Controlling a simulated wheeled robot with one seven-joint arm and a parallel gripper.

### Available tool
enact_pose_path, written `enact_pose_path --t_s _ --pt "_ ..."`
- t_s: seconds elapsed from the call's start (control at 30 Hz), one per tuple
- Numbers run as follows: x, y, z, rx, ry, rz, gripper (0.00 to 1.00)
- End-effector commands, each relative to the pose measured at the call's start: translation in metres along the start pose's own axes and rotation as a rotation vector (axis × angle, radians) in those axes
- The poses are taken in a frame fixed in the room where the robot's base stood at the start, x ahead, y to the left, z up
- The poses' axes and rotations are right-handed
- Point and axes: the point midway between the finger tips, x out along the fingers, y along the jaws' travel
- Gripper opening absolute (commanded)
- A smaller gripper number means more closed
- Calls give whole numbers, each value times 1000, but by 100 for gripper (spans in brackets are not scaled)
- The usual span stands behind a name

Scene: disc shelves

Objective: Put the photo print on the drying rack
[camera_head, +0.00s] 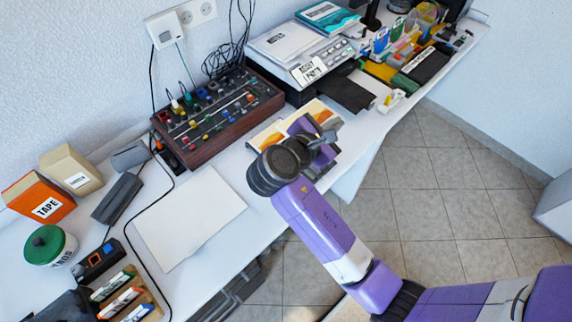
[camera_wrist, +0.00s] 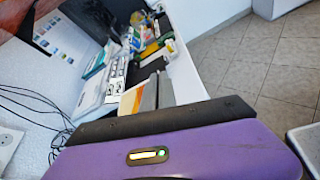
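A print with orange and white patches (camera_head: 268,138) shows on the desk in the head view, just right of the mixer and partly hidden by my gripper. It also shows in the wrist view (camera_wrist: 129,99), beside the grey fingers. My gripper (camera_head: 326,138) is over or at the print's near right side. I cannot tell whether the fingers touch the print or how far apart they are. In the wrist view my gripper's fingers (camera_wrist: 157,92) show beyond its purple body. I cannot make out a drying rack for certain in either view.
A wooden-sided mixer (camera_head: 215,115) stands against the wall. A blank white sheet (camera_head: 190,218) lies on the desk left of my arm. A printer-like device (camera_head: 298,58) and crowded small items (camera_head: 400,50) fill the far end. An orange TAPE box (camera_head: 38,198) stands left.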

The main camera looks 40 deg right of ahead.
Motion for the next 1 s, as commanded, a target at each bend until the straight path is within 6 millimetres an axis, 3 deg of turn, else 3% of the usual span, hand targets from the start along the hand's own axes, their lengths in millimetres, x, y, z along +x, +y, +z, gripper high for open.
enact_pose_path --t_s 0.17,0.7,1.0 --pt "7 -8 -16 4 4 14 0" --pt "51 -51 -124 6 3 14 0" --pt "61 -61 -148 8 4 14 0"
